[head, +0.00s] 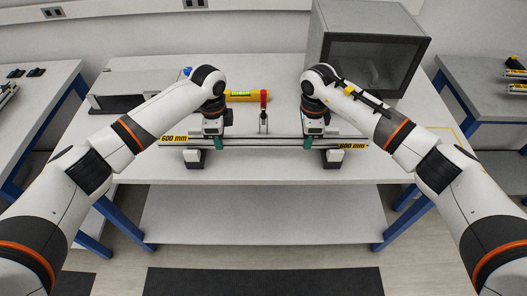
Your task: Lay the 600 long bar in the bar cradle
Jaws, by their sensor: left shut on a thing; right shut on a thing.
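The long bar (263,142) is a thin grey bar lying left to right across the front of the middle table. A yellow "600 mm" label shows at its left end, and another at its right end. My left gripper (213,138) is shut on the bar left of its middle. My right gripper (314,138) is shut on it right of its middle. Two white and black supports, which look like the bar cradle (333,158), stand under the bar just outside the grippers. I cannot tell whether the bar touches them. Green pieces show beside both grippers.
A yellow level (247,96) and a red-topped upright clamp (264,110) are behind the bar. A grey box machine (370,55) stands at the back right, a low grey unit (125,88) at the left. Side tables flank the middle table (260,170).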

